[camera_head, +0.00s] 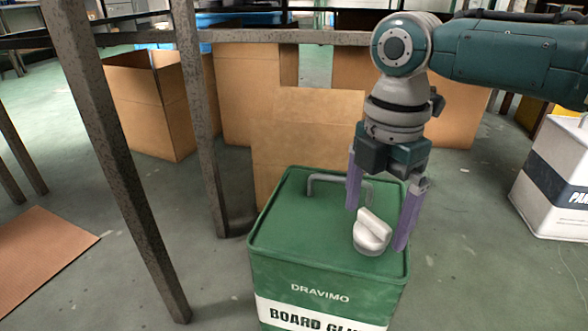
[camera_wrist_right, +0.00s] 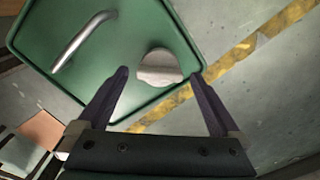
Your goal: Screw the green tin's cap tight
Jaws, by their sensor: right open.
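The green tin (camera_head: 322,270) stands upright on the floor, with a white label reading board glue and a metal handle (camera_head: 325,180) on its top. Its white cap (camera_head: 371,232), with a raised grip bar, sits near the front right of the tin's top. My right gripper (camera_head: 376,229) is open above the tin, its two purple fingers on either side of the cap in the head view. In the right wrist view the cap (camera_wrist_right: 158,68) lies just beyond and between the open fingertips (camera_wrist_right: 160,73). Contact with the cap cannot be seen. My left gripper is not in view.
A white tin with a dark band (camera_head: 556,180) stands at the right. Cardboard boxes (camera_head: 150,105) are behind the green tin. Metal table legs (camera_head: 115,150) stand close on its left. The floor between the two tins is clear.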

